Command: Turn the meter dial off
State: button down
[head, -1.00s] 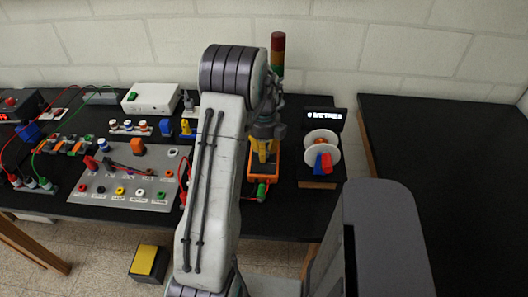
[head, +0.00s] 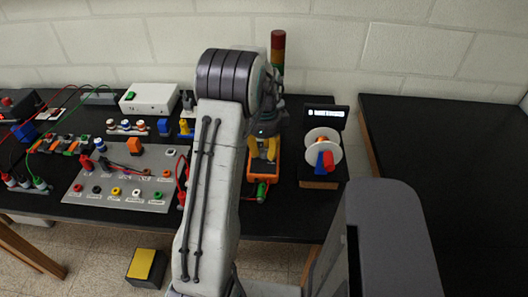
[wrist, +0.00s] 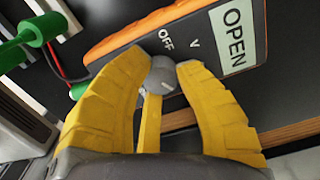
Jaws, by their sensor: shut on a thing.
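The grey dial (wrist: 163,75) sits between my yellow fingertips, below the OFF label in the picture. My gripper (wrist: 168,66) is shut on the dial, with a finger on each side. It also shows in the head view (head: 263,149). The fingers hide part of the dial, and I cannot tell exactly where it points.
A green plug (wrist: 42,28) with a red lead sits close left of the meter. A white spool (head: 323,147) stands to its right, and a red and green post (head: 278,50) behind it. A grey board of sockets (head: 152,165) lies to the left.

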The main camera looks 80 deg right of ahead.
aim_at(263, 150)
jog(key=n, duration=0.5)
jog(key=shift+f+n+b, duration=0.15)
jog(key=shift+n+b, duration=0.2)
jog(key=shift+n, duration=0.05)
jog(key=n, duration=0.6)
jog(key=shift+d+b, duration=0.1)
jog(key=shift+b, duration=0.2)
jog(key=n, duration=0.6)
jog(key=shift+w+d+n, duration=0.1)
jog(key=shift+n, duration=0.2)
jog(key=n, duration=0.5)
jog(key=shift+w+n, duration=0.1)
jog(key=shift+n, duration=0.2)
jog(key=shift+n+b, duration=0.3)
jog(key=c, duration=0.9)
grip_release()
jog(key=shift+o, duration=0.2)
notch_tip(263, 150, up, 12)
